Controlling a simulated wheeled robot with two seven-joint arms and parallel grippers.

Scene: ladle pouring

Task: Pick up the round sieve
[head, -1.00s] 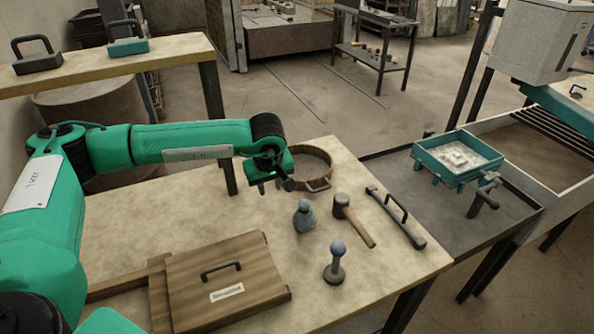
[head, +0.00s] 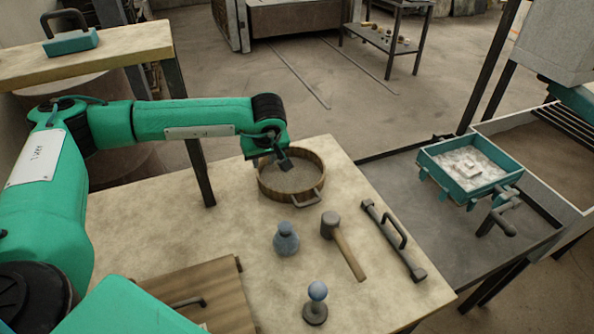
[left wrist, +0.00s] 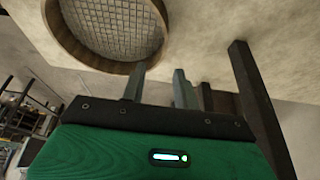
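The round sieve (head: 292,182) has a wooden rim, a mesh bottom and a metal handle at its front. It lies on the pale worktable near the back edge. My left gripper (head: 275,163) is at the sieve's back-left rim. In the left wrist view the sieve (left wrist: 112,25) fills the upper left. There my left gripper (left wrist: 159,76) has its fingers apart with nothing between them. One finger overlaps the rim in the picture; I cannot tell whether they touch. My right gripper is not in view.
A blue-grey bottle (head: 286,240), a mallet (head: 342,245), a knobbed stamp (head: 316,303) and a bar with a handle (head: 393,242) stand or lie in front of the sieve. A wooden lid (head: 205,290) is at lower left. A teal tray (head: 432,165) is on the right.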

